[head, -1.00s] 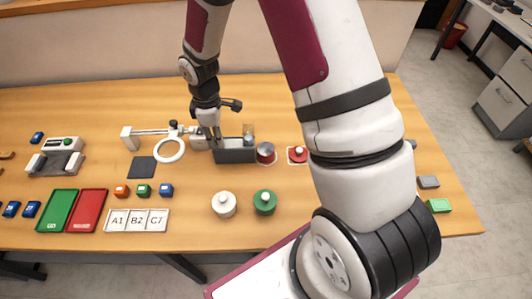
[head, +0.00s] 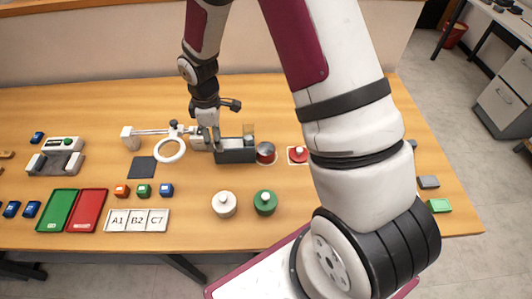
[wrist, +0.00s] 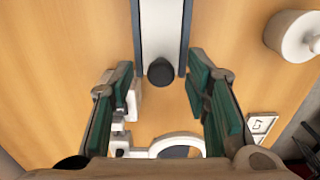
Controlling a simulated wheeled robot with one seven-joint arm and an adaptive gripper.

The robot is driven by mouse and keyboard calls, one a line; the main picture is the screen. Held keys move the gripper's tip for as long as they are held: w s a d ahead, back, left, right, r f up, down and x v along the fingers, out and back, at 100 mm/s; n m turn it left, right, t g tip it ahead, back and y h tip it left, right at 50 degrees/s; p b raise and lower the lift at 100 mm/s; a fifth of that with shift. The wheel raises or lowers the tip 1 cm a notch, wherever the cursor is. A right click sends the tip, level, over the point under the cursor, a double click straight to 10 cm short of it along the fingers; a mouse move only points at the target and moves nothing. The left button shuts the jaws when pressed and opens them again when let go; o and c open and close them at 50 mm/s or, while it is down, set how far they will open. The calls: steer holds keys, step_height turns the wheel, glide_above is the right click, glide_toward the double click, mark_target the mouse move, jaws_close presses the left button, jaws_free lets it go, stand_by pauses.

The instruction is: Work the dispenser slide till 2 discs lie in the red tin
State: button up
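The dispenser (head: 236,156) is a dark grey box at the back middle of the table. In the wrist view its pale slide (wrist: 162,30) runs between dark rails and ends in a black knob (wrist: 161,72). My gripper (wrist: 160,88) is open, its green-padded fingers apart on either side of the knob, with gaps on both sides. In the head view my gripper (head: 213,143) is at the dispenser's left end.
A red knobbed lid (head: 298,154) lies right of the tin. White (head: 223,205) and green (head: 265,203) knobbed pots stand in front. A ring magnifier (head: 169,150) is close left of my gripper. Green (head: 57,211) and red (head: 87,211) trays lie front left.

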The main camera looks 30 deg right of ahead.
mark_target(226, 147)
steer(key=shift+r, duration=0.1)
steer(key=shift+r+p, duration=1.05)
steer(key=shift+r, duration=2.35)
steer(key=s+d+r+m+t+h+b, duration=0.1)
steer(key=s+r+m, duration=0.3)
steer(key=r, duration=0.6)
steer(key=s+d+r+m+t, duration=0.2)
steer(key=s+r, duration=0.3)
steer(key=r, duration=0.5)
steer(key=s+r+m+t+y, duration=0.1)
steer(key=s+r+m, duration=0.5)
steer(key=s, duration=0.8)
steer(key=shift+s+r+t+b, duration=0.15)
steer(key=shift+s+t+b, duration=0.25)
steer(key=shift+t, duration=0.4)
